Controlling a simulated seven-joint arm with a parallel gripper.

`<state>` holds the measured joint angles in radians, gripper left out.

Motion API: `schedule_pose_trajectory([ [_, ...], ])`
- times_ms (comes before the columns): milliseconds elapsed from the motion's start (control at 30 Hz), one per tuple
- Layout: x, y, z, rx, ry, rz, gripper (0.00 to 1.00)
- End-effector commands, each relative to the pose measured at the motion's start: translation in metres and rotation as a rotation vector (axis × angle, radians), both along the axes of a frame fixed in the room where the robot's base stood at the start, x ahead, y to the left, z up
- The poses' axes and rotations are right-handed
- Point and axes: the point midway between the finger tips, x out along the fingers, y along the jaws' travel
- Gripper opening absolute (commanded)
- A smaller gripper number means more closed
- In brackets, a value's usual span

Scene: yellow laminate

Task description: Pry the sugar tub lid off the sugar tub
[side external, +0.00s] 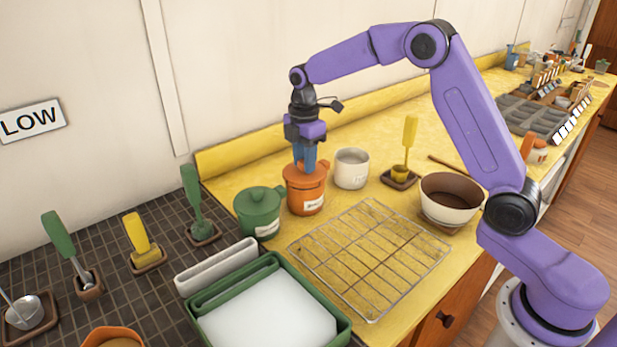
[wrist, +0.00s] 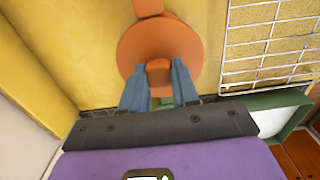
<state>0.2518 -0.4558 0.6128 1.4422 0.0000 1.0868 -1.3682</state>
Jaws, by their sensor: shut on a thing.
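An orange tub (side external: 306,202) with a white label too small to read stands on the yellow counter; I take it as the sugar tub. Its round orange lid (wrist: 140,45) has a raised knob (wrist: 158,70) and sits on top of the tub. In the side view the lid (side external: 318,172) looks level, and I see no clear gap under it. My gripper (side external: 305,168) points straight down over the lid. In the wrist view its blue fingers (wrist: 160,85) are shut on the knob, one on each side. The fingers partly hide the lid.
A green lidded tub (side external: 259,209) stands close on the left, a pale tub (side external: 352,168) close behind right. A wire rack (side external: 372,255) lies in front. A bowl (side external: 451,197) and a yellow-handled tool (side external: 409,140) are to the right. A green bin (side external: 345,325) is front left.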

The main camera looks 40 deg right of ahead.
Motion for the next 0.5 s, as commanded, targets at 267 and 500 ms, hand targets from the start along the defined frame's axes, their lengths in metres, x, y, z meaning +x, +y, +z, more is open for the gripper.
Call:
schedule_pose_trajectory([
  [267,0.000,0.000,0.022,0.000,-0.002,0.000,0.00],
  [500,0.000,0.000,0.040,0.000,-0.002,0.000,0.00],
])
